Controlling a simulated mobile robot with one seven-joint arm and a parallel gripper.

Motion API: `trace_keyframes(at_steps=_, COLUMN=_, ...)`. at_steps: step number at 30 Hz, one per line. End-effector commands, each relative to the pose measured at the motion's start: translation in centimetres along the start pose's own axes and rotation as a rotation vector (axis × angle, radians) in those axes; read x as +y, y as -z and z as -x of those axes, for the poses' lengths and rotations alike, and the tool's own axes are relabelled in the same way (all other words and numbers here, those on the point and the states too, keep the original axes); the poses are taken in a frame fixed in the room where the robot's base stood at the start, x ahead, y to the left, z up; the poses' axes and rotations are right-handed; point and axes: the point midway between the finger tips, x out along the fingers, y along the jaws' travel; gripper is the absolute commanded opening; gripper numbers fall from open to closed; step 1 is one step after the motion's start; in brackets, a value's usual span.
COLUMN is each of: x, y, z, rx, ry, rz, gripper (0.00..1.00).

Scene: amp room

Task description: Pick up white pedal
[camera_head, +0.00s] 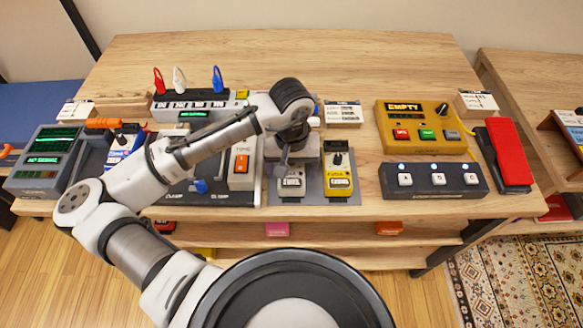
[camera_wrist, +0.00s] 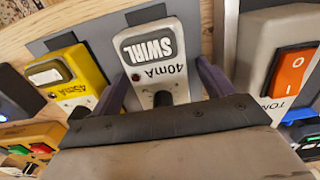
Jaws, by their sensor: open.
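The white pedal (camera_head: 291,187) stands on a grey mat near the table's front edge, partly hidden behind my gripper (camera_head: 287,165). In the wrist view the white pedal (camera_wrist: 153,52) shows a "SWIRL" label, a "40mA" marking and a dark knob. My gripper (camera_wrist: 163,75) is open, with one dark finger on each side of the pedal in that view. The gripper is above or at the pedal; I cannot tell whether the fingers touch it.
A yellow pedal (camera_head: 340,182) stands close on the right, also in the wrist view (camera_wrist: 72,75). A larger pale unit with an orange switch (camera_head: 242,166) stands on the left. A yellow box (camera_head: 420,125) and a dark three-button pedal (camera_head: 433,179) are farther right. Bare wood lies behind.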

Motion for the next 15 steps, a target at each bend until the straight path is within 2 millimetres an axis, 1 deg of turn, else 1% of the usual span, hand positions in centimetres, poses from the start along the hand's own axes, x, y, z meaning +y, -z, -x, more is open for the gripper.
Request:
trace_keyframes(at_steps=1, x=0.01, y=0.00, z=0.01, rx=0.000, ry=0.000, rz=0.000, gripper=0.76)
trace_keyframes(at_steps=12, x=0.01, y=-0.01, z=0.03, rx=-0.001, ry=0.000, rz=-0.001, gripper=0.28)
trace_keyframes(at_steps=14, x=0.02, y=-0.02, z=0.04, rx=-0.001, ry=0.000, rz=-0.001, gripper=0.20)
trace_keyframes(at_steps=15, x=0.02, y=0.00, z=0.09, rx=0.000, ry=0.000, rz=-0.001, gripper=0.18)
